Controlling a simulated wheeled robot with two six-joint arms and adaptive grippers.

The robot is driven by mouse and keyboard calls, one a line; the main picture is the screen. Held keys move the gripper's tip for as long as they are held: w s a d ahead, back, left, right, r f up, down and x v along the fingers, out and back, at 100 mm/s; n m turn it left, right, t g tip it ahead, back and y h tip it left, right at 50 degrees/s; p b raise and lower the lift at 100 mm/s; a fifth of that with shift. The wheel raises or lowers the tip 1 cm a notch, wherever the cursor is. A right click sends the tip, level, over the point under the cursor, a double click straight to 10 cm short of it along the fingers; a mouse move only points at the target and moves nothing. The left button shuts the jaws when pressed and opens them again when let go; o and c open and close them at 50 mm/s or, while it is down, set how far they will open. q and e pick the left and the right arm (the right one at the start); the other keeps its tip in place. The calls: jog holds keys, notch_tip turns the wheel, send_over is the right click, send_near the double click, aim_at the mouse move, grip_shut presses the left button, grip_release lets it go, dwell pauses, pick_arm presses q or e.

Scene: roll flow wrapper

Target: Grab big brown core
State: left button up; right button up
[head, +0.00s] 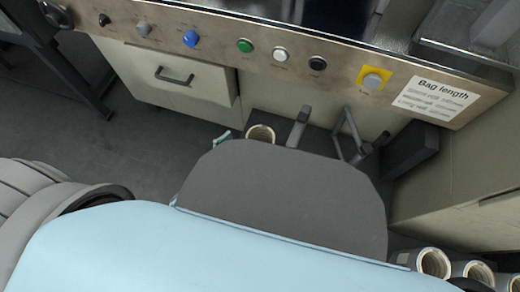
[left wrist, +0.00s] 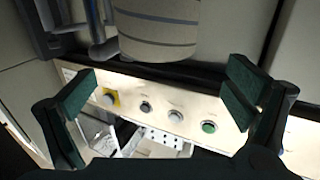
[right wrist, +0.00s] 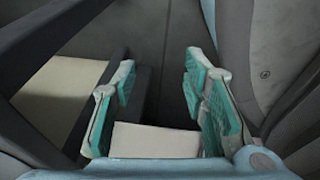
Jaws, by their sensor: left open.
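A pale brown cylinder with dark stripes, which looks like a core (left wrist: 157,35), is at the top of the left wrist view. A tan hollow core end (head: 261,133) also shows in the head view, its lower part hidden behind my body; I cannot tell whether it is the same one. My left gripper (left wrist: 160,75) is open, its fingers spread, with the cylinder beyond the tips and nothing between the pads. In the head view only a small green part of the left gripper (head: 222,138) shows, left of the core. My right gripper (right wrist: 160,62) is open and empty.
A machine panel (head: 215,48) with buttons and a "Bag length" label (head: 437,95) spans the back. Grey levers (head: 298,126) stand right of the core. Several pale cores (head: 433,262) are at the lower right. Bare floor (head: 150,145) lies at the left.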

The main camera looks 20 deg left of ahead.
aim_at(269, 130)
pick_arm(q)
jog(key=b+x, duration=0.1)
jog(key=x, duration=0.2)
jog(key=f+b+x, duration=0.1)
jog(key=x, duration=0.2)
jog(key=shift+w+d+f, duration=0.2)
jog(key=shift+w+d, duration=0.05)
jog(key=shift+d, duration=0.05)
jog(key=shift+w, duration=0.15)
jog(key=shift+r, duration=0.1)
jog(key=c, duration=1.8)
pick_arm(e)
jog(key=shift+t, duration=0.5)
jog(key=w, duration=0.1)
jog(key=w+a, duration=0.1)
jog(key=w, duration=0.1)
jog(key=shift+w+a+f, duration=0.3)
jog(key=shift+w+f, duration=0.1)
pick_arm(q)
jog(key=shift+c, duration=0.2)
